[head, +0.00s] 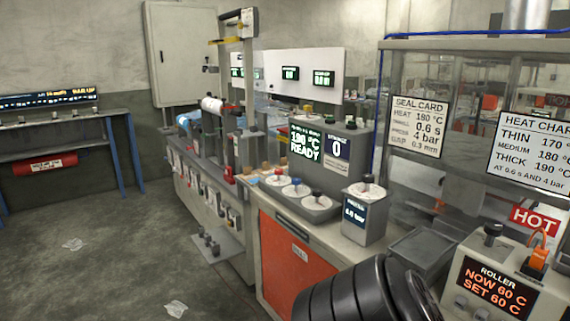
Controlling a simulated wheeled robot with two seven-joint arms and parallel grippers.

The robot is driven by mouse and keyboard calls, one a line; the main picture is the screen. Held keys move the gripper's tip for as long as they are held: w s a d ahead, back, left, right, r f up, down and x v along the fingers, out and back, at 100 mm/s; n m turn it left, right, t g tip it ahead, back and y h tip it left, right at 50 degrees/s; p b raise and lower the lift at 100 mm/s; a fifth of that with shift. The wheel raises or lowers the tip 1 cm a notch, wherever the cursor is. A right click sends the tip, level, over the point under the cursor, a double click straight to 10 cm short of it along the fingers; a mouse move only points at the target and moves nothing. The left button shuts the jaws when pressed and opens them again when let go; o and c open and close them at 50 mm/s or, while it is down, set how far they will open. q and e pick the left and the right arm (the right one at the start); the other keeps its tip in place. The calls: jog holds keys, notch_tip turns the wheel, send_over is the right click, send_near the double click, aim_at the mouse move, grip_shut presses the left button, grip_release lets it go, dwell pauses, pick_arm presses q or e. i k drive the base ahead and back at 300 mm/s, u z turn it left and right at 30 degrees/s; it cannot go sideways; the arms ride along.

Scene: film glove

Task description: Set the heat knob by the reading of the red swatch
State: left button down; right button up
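A grey sealing machine (330,150) stands on the bench. Its green-lit display (306,145) reads 190 °C READY, and a smaller display (336,147) reads 0. Several round dials with small knobs sit in front of it: one with a red top (278,175), one with a blue top (296,187) and a darker one (318,201). Their labels are too small to read, so I cannot tell which is the heat knob. I cannot make out a red swatch. Neither gripper is in view.
A pressure box (363,214) with a knob on top stands nearby, beside a grey tray (424,245). A seal card (418,125) and a heat chart (537,152) hang at right. The roller unit (497,280) has a HOT sign (534,220). The floor at left is mostly open.

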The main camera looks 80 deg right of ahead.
aim_at(279, 172)
jog(key=z, duration=1.15)
jog(key=i, duration=2.15)
jog(key=z, duration=1.2)
